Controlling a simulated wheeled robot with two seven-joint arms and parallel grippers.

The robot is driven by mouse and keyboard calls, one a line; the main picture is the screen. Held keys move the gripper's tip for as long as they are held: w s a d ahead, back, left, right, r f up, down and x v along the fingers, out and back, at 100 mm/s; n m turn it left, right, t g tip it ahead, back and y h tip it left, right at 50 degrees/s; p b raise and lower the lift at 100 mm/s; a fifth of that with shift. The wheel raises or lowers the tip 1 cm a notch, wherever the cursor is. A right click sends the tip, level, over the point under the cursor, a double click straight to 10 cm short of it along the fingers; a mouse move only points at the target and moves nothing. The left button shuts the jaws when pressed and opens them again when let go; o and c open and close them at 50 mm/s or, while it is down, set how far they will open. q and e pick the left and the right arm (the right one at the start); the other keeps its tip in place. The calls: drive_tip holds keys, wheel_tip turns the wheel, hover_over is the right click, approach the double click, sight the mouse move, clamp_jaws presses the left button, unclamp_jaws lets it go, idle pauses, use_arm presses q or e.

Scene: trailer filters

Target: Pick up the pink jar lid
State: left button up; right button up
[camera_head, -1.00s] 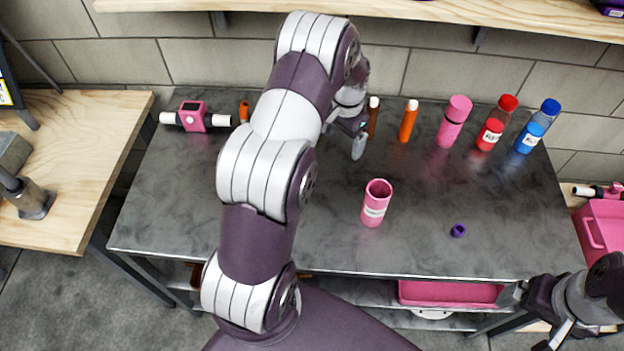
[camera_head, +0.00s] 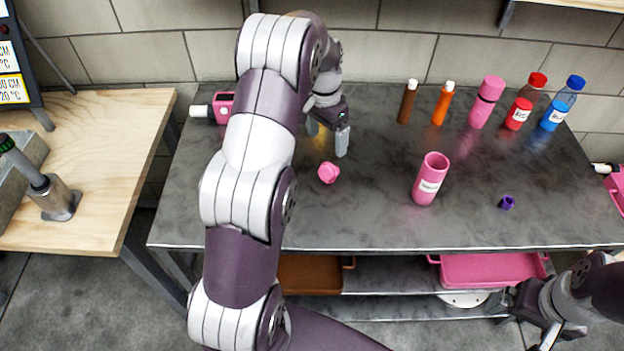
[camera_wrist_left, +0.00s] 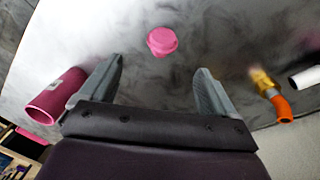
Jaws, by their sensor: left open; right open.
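The pink jar lid (camera_head: 328,172) lies on the dark metal table (camera_head: 380,215), just in front of my left gripper. It also shows in the left wrist view (camera_wrist_left: 162,41), centred beyond the open fingertips and apart from them. My left gripper (camera_head: 327,138) is open and empty, with its fingers pointing down at the table. Both fingers also show in the left wrist view (camera_wrist_left: 158,72). The open pink jar (camera_head: 430,180) stands upright to the right of the lid. My right gripper (camera_head: 528,312) is open at the lower right, off the table's front edge.
A brown tube (camera_head: 407,102), an orange tube (camera_head: 443,104), a pink bottle (camera_head: 486,103), a red bottle (camera_head: 525,103) and a blue bottle (camera_head: 561,104) stand along the back. A purple cap (camera_head: 507,202) lies at the right. A pink device (camera_head: 224,106) is at the back left.

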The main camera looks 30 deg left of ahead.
use_arm(q)
drive_tip(key=p, duration=0.1)
hover_over(329, 166)
drive_tip(key=f, duration=0.4)
drive_tip(key=shift+w+d+f, duration=0.35)
drive_tip(key=shift+w, duration=0.05)
drive_tip(key=f, duration=0.1)
drive_tip(key=s+a+f, duration=0.1)
drive_tip(key=f, duration=0.1)
drive_tip(key=shift+s+p, duration=0.15)
drive_tip(key=shift+p, duration=0.2)
drive_tip(key=f, duration=0.3)
drive_tip(key=shift+w+d, duration=0.15)
drive_tip(key=shift+w, duration=0.05)
drive_tip(key=shift+w+f, duration=0.15)
drive_tip(key=shift+f, duration=0.2)
drive_tip(key=shift+s+r, duration=0.1)
drive_tip(key=shift+s, duration=0.1)
drive_tip(key=c, duration=1.1)
use_arm(e)
drive_tip(key=shift+w+d+r, duration=0.2)
drive_tip(key=shift+w+d, duration=0.1)
drive_tip(key=shift+w, duration=0.15)
